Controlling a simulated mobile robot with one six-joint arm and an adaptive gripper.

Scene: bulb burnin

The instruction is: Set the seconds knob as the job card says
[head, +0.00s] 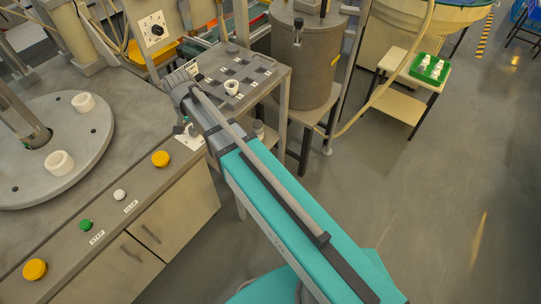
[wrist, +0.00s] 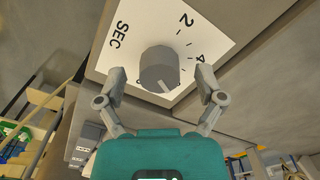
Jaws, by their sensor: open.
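The seconds knob (wrist: 158,68) is a grey round knob on a white dial plate (wrist: 213,38) marked SEC, 2 and 4 in the wrist view. Its pale pointer line faces the lower right of that picture, past the 4. My gripper (wrist: 161,74) is open, with one finger on each side of the knob. A gap shows at the left finger; I cannot tell whether the right finger touches. The rest of the scale is hidden by the knob and gripper. In the head view my arm hides most of the gripper. I cannot make out a readable job card.
The head view shows a counter with yellow buttons (head: 35,269), a green button (head: 86,225) and a round plate (head: 92,143) bearing white rings. Another dial (head: 153,29) stands at the back. A grey tank (head: 305,62) stands behind my arm.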

